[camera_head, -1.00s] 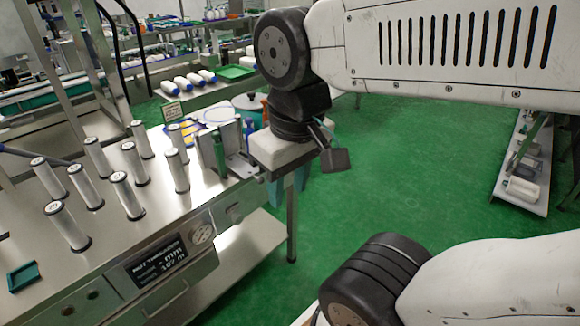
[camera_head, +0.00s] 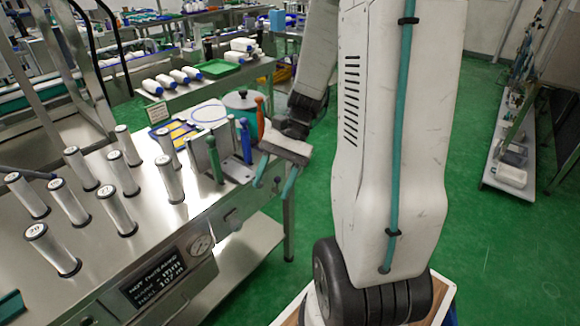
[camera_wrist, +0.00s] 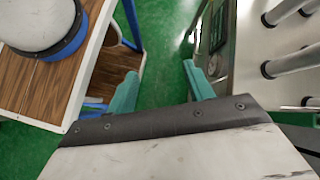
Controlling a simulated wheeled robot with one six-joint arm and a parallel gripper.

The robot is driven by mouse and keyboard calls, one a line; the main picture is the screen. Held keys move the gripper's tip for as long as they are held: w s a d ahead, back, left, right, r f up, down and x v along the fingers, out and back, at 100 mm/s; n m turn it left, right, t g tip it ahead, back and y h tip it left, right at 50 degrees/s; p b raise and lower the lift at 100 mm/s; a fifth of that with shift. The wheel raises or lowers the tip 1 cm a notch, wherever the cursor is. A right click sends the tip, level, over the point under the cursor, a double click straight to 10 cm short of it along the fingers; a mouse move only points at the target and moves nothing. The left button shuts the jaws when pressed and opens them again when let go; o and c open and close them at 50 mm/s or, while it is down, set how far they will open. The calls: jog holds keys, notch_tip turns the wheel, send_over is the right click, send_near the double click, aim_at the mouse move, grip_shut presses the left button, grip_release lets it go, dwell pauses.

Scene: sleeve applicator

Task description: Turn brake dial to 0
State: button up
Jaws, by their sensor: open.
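A round pale dial (camera_head: 200,246) sits on the front panel of the steel table, right of a dark display (camera_head: 152,279) with white text. A smaller knob-like part (camera_head: 233,217) is further right on the same front; I cannot tell which is the brake dial, nor read any setting. My gripper (camera_head: 276,178) is open and empty, its teal fingers pointing down beyond the table's right corner, apart from both. In the wrist view the open gripper (camera_wrist: 161,90) hangs over green floor, with the table front to the right.
Several silver posts (camera_head: 118,210) stand on the steel table (camera_head: 140,235). Green and blue bottle-like tools and an orange one (camera_head: 260,118) stand near its right end. The wrist view shows my wooden-topped base at left. Green floor (camera_head: 480,240) is clear at right.

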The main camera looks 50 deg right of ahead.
jog(key=w+d+f+m+t+h, duration=0.45)
jog(key=d+f+m+t, duration=0.65)
jog(key=d+m, duration=0.4)
jog(key=w+d+f+m+t+h, duration=0.4)
jog(key=d+f+m+t, duration=0.5)
jog(key=d+f+m, duration=0.6)
jog(key=w+r+m, duration=0.1)
jog(key=w, duration=0.7)
jog(key=shift+a+r+y, duration=0.2)
jog(key=shift+r+y, duration=0.05)
jog(key=shift+y, duration=0.1)
jog(key=shift+w, duration=0.1)
jog(key=c, duration=1)
